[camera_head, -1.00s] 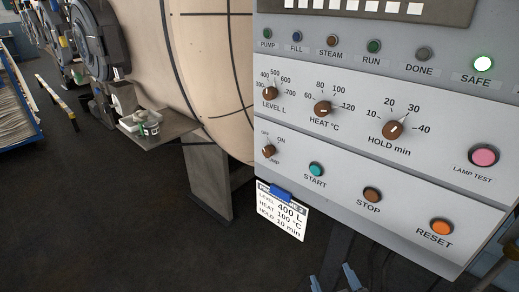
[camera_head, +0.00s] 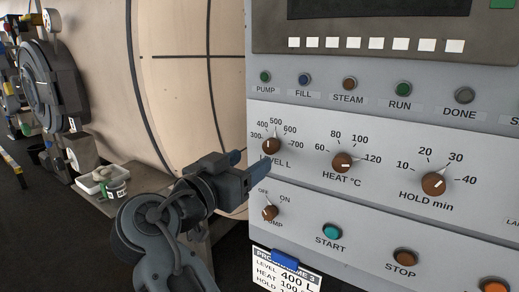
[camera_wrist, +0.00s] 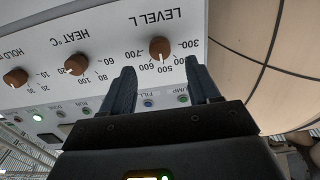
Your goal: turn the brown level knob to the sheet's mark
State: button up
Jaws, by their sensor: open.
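The brown level knob (camera_head: 271,146) is on the grey panel at left, under a scale from 300 to 700. Its white pointer stands roughly near 500. In the wrist view, upside down, the level knob (camera_wrist: 161,46) lies ahead of the gap between my fingers. My gripper (camera_head: 240,164) is open and empty, just left of and below the knob, apart from it; its fingertips also show in the wrist view (camera_wrist: 160,66). The sheet (camera_head: 284,272) hangs below the panel on a blue clip and reads LEVEL 400 L; its lower part is cut off.
The heat knob (camera_head: 342,162) and hold knob (camera_head: 433,183) are to the right. The pump knob (camera_head: 269,213) is just below the level knob, close to my gripper. START (camera_head: 332,232) and STOP (camera_head: 405,258) buttons are lower. A shelf with small containers (camera_head: 103,180) is at left.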

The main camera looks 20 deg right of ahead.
aim_at(268, 149)
jog(key=shift+p+x, duration=0.75)
jog(key=shift+x, duration=3.1)
jog(key=c, duration=1)
